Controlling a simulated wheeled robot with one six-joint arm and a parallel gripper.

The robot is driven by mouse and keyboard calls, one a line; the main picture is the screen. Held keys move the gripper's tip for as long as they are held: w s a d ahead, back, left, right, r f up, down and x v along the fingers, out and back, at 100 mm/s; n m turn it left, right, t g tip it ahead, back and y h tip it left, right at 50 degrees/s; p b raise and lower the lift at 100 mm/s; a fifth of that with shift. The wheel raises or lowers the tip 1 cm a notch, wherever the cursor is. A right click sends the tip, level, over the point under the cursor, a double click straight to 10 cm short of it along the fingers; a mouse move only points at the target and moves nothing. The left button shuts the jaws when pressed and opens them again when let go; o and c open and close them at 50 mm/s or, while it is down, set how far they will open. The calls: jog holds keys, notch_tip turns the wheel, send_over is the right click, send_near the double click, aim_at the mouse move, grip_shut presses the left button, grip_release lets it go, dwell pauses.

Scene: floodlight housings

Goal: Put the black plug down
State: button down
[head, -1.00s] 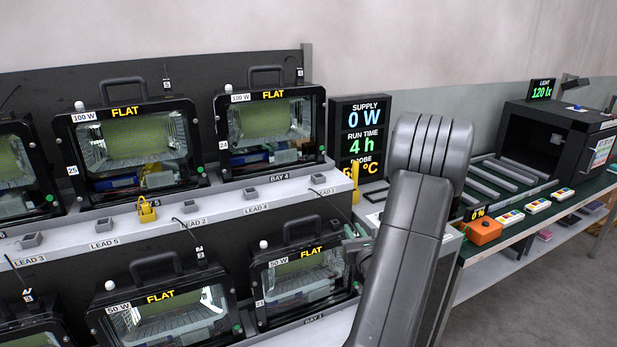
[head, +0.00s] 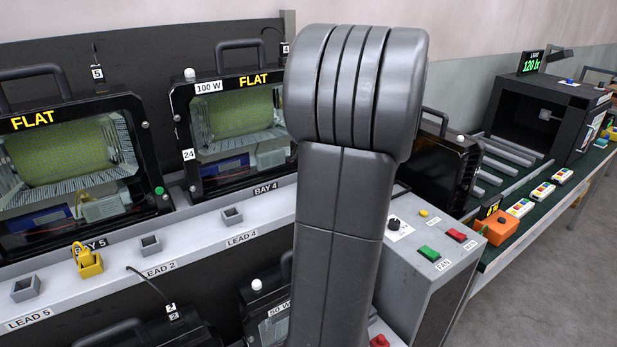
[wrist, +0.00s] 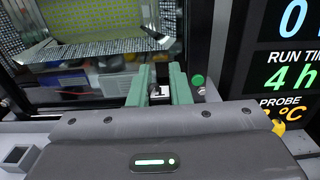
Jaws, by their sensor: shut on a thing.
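My gripper (wrist: 156,90) shows its green fingers in the wrist view, shut on a small dark piece (wrist: 156,93), which I take to be the black plug. Most of the plug is hidden between the fingers. The fingers are in front of a floodlight housing (wrist: 85,107), near its lower right corner and left of a green button (wrist: 198,80). In the head view my arm hides the gripper and the plug. Small grey lead holders stand on the shelf: the one by LEAD 4 (head: 232,216) and the one by LEAD 5 (head: 25,289) look empty.
A holder (wrist: 17,157) also shows at the wrist view's lower left. The supply display (wrist: 285,65) stands close on the right, with a yellow piece (wrist: 278,127) below it. A grey control box (head: 430,250) stands right of my arm.

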notch_tip(320, 180, down, 7)
jog(key=shift+f, duration=0.15)
jog(key=shift+b, duration=0.3)
jog(key=shift+f, duration=0.25)
jog(key=c, duration=1.3)
grip_release()
jog(key=shift+r, duration=0.1)
jog(key=shift+c, duration=0.2)
jog(key=shift+r, duration=0.15)
jog(key=b+v, duration=0.1)
jog(key=v, duration=1.1)
